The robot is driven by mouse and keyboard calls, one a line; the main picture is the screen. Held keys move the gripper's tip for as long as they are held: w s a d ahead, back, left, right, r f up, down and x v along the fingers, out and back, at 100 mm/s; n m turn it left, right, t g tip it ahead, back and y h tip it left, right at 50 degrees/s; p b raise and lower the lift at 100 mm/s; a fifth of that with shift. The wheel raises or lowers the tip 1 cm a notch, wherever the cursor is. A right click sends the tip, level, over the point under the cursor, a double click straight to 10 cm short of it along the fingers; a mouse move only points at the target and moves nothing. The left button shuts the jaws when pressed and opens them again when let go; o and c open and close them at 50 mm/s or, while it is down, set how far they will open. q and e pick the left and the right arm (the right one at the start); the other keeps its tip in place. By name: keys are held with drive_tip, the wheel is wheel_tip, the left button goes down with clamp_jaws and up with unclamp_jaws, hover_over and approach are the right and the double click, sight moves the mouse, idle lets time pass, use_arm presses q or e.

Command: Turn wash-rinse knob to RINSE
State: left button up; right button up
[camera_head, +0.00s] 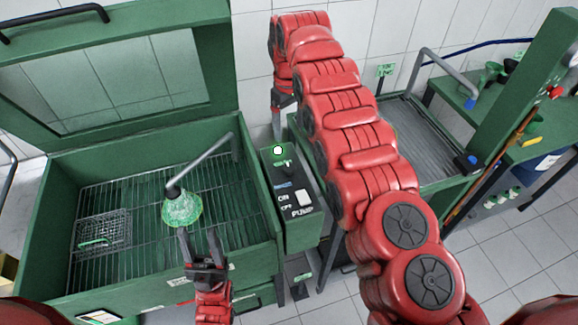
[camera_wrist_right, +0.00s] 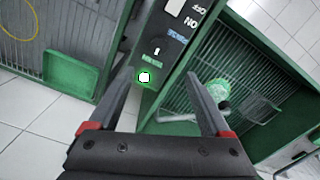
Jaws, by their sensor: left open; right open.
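The control panel (camera_head: 309,222) sits at the right side of the green wash cabinet. A dark knob (camera_head: 288,172) is near its far end, beside green lettering. In the right wrist view the knob (camera_wrist_right: 157,49) shows a light pointer mark; the exact setting is too small to read. My right gripper (camera_head: 279,122) is above the panel's far end, pointing down, open and empty. In its wrist view, the gripper (camera_wrist_right: 160,82) has its fingers spread across the panel end, with the knob ahead between them. My left gripper (camera_head: 200,243) is open and empty at the basin's front.
A green cone-shaped part (camera_head: 182,210) is in the basin below a metal spout (camera_head: 207,160). A wire basket (camera_head: 103,232) lies at left. A white pump switch (camera_head: 304,198) is near the knob. The raised lid (camera_head: 215,70) stands behind. Another sink (camera_head: 425,145) is at right.

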drive_tip(key=b, duration=0.9)
hover_over(289, 167)
wheel_tip(289, 167, down, 11)
drive_tip(key=shift+d+r, duration=0.1)
drive_tip(key=shift+r, duration=0.1)
wheel_tip(289, 167, down, 4)
drive_tip(key=shift+f+p, duration=0.15)
drive_tip(key=shift+p, duration=0.25)
drive_tip(key=shift+f, duration=0.7)
clamp_jaws()
